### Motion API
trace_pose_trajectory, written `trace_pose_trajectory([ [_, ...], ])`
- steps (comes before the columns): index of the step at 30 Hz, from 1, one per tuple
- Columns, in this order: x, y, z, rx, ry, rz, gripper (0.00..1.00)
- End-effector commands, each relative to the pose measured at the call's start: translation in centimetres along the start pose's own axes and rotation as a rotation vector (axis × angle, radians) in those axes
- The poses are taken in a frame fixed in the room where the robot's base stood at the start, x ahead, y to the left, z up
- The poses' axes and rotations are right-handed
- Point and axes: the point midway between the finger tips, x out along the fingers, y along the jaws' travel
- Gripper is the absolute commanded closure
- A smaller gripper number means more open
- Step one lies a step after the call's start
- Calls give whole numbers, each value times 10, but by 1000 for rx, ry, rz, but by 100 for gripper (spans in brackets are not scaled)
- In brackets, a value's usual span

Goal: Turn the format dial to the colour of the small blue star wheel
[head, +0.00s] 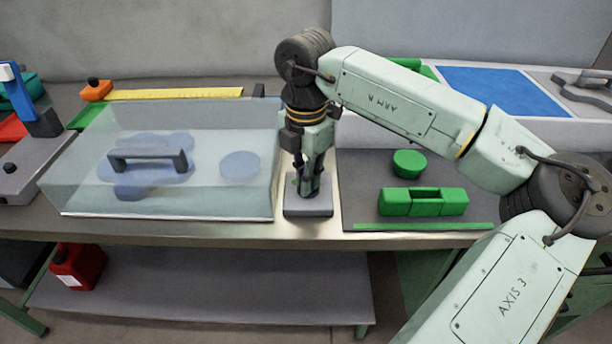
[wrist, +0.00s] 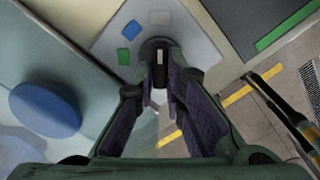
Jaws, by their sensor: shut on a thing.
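The format dial is a dark round knob (wrist: 161,46) with a pale pointer mark, on a grey plate (wrist: 187,38) in the wrist view. Blue (wrist: 131,29), green (wrist: 124,56) and pale cream (wrist: 159,18) patches lie around it. The pointer mark runs roughly up the picture, towards the cream patch. My gripper (wrist: 161,80) points down and is shut on the knob; its fingers partly hide it. In the head view my gripper (head: 308,190) is over the grey dial block (head: 308,208). A blue lobed wheel (head: 150,185) and a blue disc (head: 239,166) show through the clear cover.
The clear cover (head: 75,190) with a dark handle (head: 148,158) stands close left of my gripper. Right of it, a dark panel holds a green cylinder (head: 409,163) and a green block (head: 423,202). A red can (head: 78,267) is below.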

Motion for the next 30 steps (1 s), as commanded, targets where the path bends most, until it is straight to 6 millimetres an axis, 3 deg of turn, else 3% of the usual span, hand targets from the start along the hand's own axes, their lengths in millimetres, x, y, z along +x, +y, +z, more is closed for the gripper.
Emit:
trace_pose_trajectory([
  [17, 2, 0, 1, -45, -2, 0, 100],
  [30, 3, -2, 2, -360, -4, 1, 100],
])
